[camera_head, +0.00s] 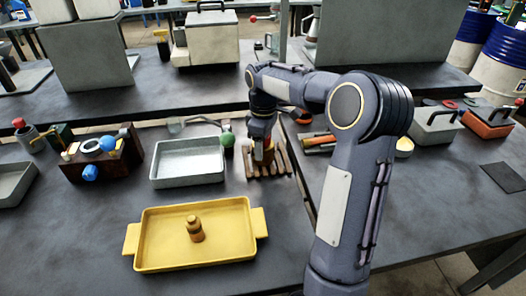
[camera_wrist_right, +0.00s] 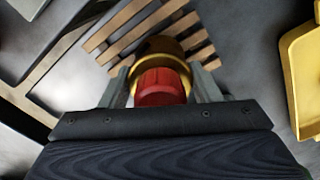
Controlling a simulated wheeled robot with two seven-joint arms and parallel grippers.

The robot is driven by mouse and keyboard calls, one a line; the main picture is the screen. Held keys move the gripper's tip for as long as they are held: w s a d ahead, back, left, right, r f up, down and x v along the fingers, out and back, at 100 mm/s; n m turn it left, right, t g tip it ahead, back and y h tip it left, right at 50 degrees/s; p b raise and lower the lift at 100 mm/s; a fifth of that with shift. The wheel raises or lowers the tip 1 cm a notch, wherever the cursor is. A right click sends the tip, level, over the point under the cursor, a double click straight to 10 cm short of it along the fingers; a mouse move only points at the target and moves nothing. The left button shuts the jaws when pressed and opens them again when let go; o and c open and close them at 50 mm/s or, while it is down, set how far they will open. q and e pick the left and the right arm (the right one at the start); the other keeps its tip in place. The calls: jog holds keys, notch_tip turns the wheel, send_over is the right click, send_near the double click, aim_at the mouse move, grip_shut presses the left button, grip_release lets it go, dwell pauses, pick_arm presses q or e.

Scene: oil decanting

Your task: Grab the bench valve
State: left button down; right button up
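A brass-coloured round piece with a red cap (camera_wrist_right: 160,84), which looks like the bench valve, stands on a slatted wooden rack (camera_wrist_right: 98,42). In the head view the rack (camera_head: 283,168) is right of the grey tray, and the piece is mostly hidden by my right gripper (camera_head: 265,158). My right gripper points down over it. In the right wrist view its two fingers (camera_wrist_right: 162,85) stand on either side of the piece, close to its sides. I cannot tell whether they touch it. My left gripper is not in view.
A yellow tray (camera_head: 160,262) with a small brown bottle (camera_head: 195,229) is in front. A grey tray (camera_head: 157,177) and a brown block with a blue knob (camera_head: 132,165) are to the left. Lidded boxes (camera_head: 435,128) are at the right. The front-left bench is clear.

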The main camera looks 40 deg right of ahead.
jog(key=c, duration=0.7)
jog(key=shift+r, duration=0.1)
